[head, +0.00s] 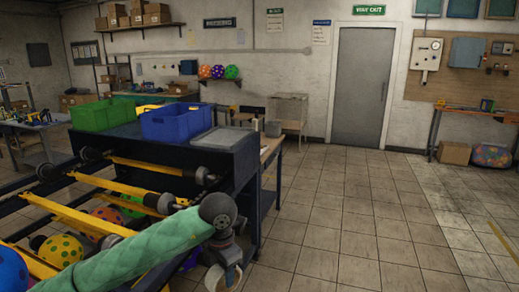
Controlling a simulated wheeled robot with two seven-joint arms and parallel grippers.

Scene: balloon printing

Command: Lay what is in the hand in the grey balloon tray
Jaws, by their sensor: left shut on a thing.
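My left gripper (226,262) hangs at the end of my green-sleeved arm, low in the middle of the head view, beside the dark blue machine. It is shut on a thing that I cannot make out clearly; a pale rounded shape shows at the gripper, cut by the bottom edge. The grey balloon tray (222,139) lies flat on the machine's top, at its right end, and looks empty. The gripper is nearer to me than the tray, lower in the picture and apart from it. My right gripper is not in view.
A blue crate (177,122) stands just left of the tray, and a green crate (103,114) beyond it. Yellow bars and rollers cross the machine's near side, with dotted balloons (61,250) below. The tiled floor (350,220) at right is clear.

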